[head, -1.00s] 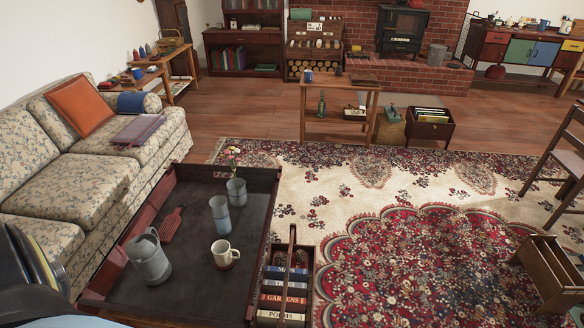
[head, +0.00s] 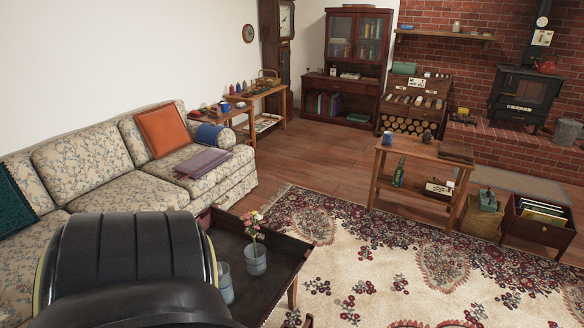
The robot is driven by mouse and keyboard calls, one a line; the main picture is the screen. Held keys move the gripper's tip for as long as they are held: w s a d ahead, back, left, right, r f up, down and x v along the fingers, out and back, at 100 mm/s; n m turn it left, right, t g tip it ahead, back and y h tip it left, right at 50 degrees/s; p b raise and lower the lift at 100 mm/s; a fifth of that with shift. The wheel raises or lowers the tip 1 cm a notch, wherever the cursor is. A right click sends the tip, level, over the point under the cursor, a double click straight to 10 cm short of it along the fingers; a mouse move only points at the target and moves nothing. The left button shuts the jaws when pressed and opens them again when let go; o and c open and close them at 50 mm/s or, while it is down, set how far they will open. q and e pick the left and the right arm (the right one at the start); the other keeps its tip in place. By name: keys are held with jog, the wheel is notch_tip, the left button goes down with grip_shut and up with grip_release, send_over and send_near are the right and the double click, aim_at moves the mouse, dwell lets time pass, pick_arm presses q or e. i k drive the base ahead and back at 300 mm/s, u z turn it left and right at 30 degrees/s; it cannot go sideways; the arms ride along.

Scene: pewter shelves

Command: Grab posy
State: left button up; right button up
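The posy (head: 253,225), a small bunch of pink and pale flowers with green stems, stands upright in a grey metal cup (head: 256,262). That arm fills the lower left and covers much of the table. Neither gripper shows in the head view.
A flowered sofa (head: 130,195) with an orange cushion (head: 162,133) stands behind and left of the table. A patterned rug (head: 360,270) lies open to the right. A low wooden table (head: 415,151) and a record box (head: 537,225) stand beyond it.

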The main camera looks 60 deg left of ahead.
aim_at(254, 214)
jog(key=i, duration=2.35)
jog(key=u, duration=4.75)
jog(key=i, duration=1)
jog(key=z, duration=0.05)
